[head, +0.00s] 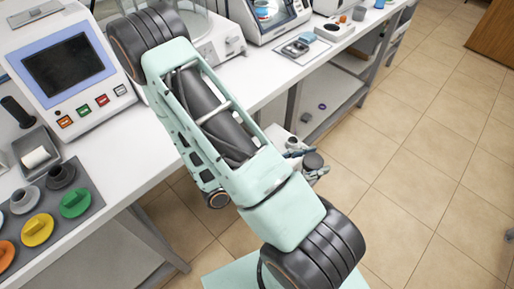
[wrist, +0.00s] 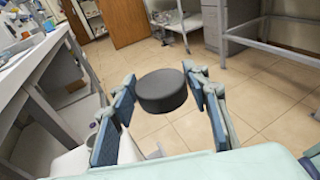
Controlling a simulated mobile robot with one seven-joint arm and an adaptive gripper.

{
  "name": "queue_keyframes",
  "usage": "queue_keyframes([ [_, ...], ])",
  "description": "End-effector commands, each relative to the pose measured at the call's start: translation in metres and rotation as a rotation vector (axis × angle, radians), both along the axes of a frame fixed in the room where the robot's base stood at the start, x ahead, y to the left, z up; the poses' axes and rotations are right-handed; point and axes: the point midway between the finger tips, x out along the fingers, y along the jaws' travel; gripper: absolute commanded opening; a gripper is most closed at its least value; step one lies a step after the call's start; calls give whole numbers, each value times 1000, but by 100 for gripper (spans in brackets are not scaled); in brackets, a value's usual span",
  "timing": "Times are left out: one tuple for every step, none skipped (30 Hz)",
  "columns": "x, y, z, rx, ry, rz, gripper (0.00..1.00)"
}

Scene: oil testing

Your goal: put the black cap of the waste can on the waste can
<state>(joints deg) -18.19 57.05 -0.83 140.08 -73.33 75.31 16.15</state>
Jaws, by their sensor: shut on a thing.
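In the wrist view, the black cap (wrist: 161,92) is a round, dark disc between the two fingers of my gripper (wrist: 160,98). The fingers are shut on its sides. In the head view, my gripper (head: 305,160) is partly hidden behind my arm, beyond the bench's front edge and above the floor. The cap (head: 313,159) shows there as a small dark disc. A pale, white body (wrist: 72,160) shows low behind the left finger in the wrist view; it may be the waste can, but I cannot tell for sure. Much of it is hidden.
The white bench (head: 120,185) holds a screen instrument (head: 68,65) and a dark mat (head: 92,212) with coloured knobbed pieces. A shelf (head: 335,95) stands under the bench. Tiled floor (head: 420,170) is open to the right.

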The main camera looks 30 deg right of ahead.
Motion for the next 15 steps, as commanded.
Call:
queue_keyframes([
  [12, 2, 3, -3, 3, 85, 28],
  [19, 3, 4, -2, 4, 129, 28],
  [27, 5, 5, -3, 3, 180, 28],
  [32, 7, 5, -3, 3, 216, 28],
  [37, 8, 6, -3, 3, 247, 28],
  [42, 11, 6, -2, 3, 285, 28],
  [45, 12, 6, -2, 2, 307, 28],
  [48, 14, 6, -2, 2, 328, 28],
  [51, 16, 6, -1, 1, 349, 28],
  [53, 17, 6, -1, 0, 362, 28],
  [55, 17, 6, -2, 0, 372, 28],
  [57, 18, 5, -1, -1, 382, 28],
  [58, 19, 3, -1, -2, 387, 28],
  [60, 20, 2, 0, -3, 390, 28],
  [62, 21, -1, 0, -5, 392, 28],
])
